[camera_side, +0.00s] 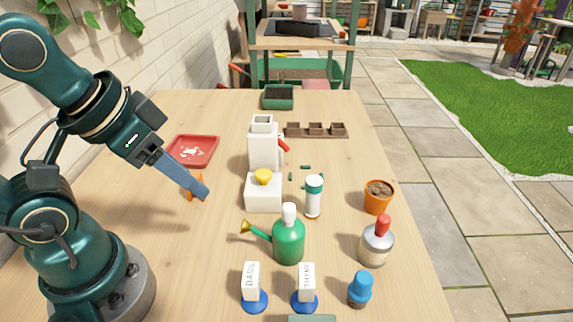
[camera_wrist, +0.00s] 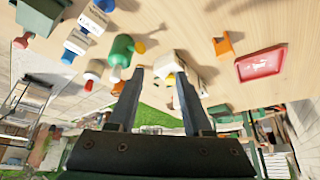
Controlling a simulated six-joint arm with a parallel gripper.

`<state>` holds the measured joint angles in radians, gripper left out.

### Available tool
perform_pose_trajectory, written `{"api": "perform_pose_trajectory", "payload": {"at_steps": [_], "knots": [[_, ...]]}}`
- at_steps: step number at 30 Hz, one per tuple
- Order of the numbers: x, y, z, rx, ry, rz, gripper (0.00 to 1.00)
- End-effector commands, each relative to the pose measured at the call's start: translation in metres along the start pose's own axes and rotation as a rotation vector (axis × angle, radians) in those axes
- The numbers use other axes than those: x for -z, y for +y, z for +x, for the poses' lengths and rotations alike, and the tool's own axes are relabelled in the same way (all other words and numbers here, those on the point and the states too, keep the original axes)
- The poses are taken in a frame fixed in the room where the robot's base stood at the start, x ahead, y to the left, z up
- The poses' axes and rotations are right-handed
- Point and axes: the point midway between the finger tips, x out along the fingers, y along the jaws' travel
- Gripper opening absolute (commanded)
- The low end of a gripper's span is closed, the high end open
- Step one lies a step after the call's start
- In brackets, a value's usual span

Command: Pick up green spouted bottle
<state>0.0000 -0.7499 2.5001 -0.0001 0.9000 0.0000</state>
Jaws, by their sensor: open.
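The green spouted bottle (camera_side: 288,243) stands upright near the middle of the table, with a white cap and a green spout ending in a brass-coloured rose on its left. It also shows in the wrist view (camera_wrist: 121,50), left of the fingers and apart from them. My gripper (camera_side: 205,190) is to the left of the bottle and farther back, above the table. In the wrist view my gripper (camera_wrist: 160,72) has its two fingers spread, with nothing held between them.
A white box-like bottle with a yellow top (camera_side: 264,192) and a white-green shaker (camera_side: 313,196) stand behind the bottle. BASIL (camera_side: 251,282) and THYME (camera_side: 306,282) markers stand in front; a red-topped container (camera_side: 376,245) stands right. An orange object (camera_wrist: 223,45) is near my gripper.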

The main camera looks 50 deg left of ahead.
Motion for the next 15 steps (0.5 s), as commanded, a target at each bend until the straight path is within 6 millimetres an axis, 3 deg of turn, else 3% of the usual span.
{"api": "perform_pose_trajectory", "payload": {"at_steps": [1,3,4,15], "knots": [[0.0000,0.0000,0.0000,0.000,0.000,0.000,0.65],[0.0000,0.0000,0.0000,0.000,0.000,0.000,0.92],[0.0000,0.0000,0.0000,0.000,0.000,0.000,1.00],[0.0046,0.0000,-0.0068,0.000,0.003,0.000,1.00]]}}
